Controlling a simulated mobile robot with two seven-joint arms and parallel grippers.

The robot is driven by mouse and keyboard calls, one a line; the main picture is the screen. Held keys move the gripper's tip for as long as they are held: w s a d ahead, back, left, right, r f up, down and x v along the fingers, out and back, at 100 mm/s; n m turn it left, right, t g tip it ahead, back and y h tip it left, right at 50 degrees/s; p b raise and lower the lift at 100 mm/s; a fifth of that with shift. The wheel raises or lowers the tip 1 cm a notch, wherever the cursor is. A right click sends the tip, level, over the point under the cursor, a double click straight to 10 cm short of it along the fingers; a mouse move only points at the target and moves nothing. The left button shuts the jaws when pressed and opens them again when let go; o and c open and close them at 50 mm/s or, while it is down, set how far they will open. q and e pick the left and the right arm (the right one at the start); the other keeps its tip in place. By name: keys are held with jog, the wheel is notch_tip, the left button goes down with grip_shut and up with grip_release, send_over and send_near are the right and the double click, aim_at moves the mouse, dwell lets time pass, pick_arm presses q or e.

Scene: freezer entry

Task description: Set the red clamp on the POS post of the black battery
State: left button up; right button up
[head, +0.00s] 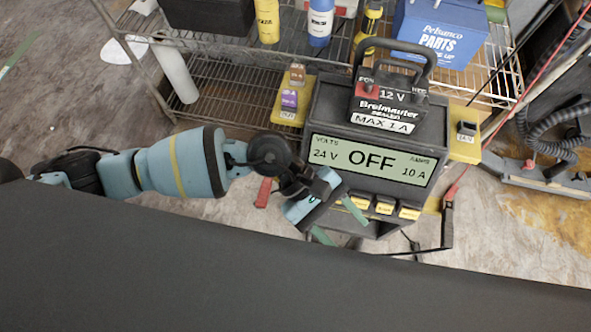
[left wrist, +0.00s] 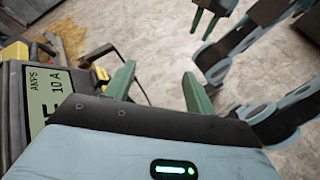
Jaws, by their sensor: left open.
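The black battery (head: 388,108) has a carry handle and a "12 V" label, and sits on top of the charger in the head view. Its POS post (head: 366,82) is on the left side of its top. A red piece (head: 263,192), which may be the red clamp, shows left of the charger beside my left arm; part of it is hidden. My left gripper (head: 338,224) is open and empty in front of the charger's lower left; its parted green fingers also show in the left wrist view (left wrist: 160,88). My right gripper (left wrist: 204,22) shows there at the top, fingers apart.
The charger (head: 318,122) display reads OFF. Yellow side shelves hold small labelled blocks, purple (head: 289,100) and black (head: 466,131). A red cable and a black clamp-like piece (head: 447,228) are at right. A wire rack (head: 230,75) with bottles stands behind.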

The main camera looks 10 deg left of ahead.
aim_at(267, 184)
pick_arm(q)
jog(key=w+a+f+m+t+y+b, duration=0.1)
jog(key=w+a+f+m+y+b, duration=0.1)
jog(key=w+a, duration=0.3)
jog(key=w+a+f+m+t+y+b, duration=0.2)
jog(key=w+a+f+m+y, duration=0.2)
jog(key=w+a+y, duration=0.1)
jog(key=w+a+f+m+t+y+b, duration=0.2)
jog(key=w+a+f+y, duration=0.1)
jog(key=w+a, duration=0.3)
jog(key=shift+w+a+m, duration=0.25)
jog(key=shift+a+m, duration=0.15)
jog(key=shift+a, duration=0.7)
jog(key=shift+w+a+r+y, duration=0.15)
jog(key=shift+w+a+y, duration=0.1)
jog(key=shift+y, duration=0.05)
jog(key=shift+f, duration=1.25)
jog(key=shift+s+d+f+b, duration=0.1)
jog(key=shift+f+b, duration=0.4)
jog(key=shift+f, duration=0.15)
notch_tip(267, 184, down, 4)
jog(key=shift+f+b, duration=0.1)
jog(key=shift+b, duration=0.55)
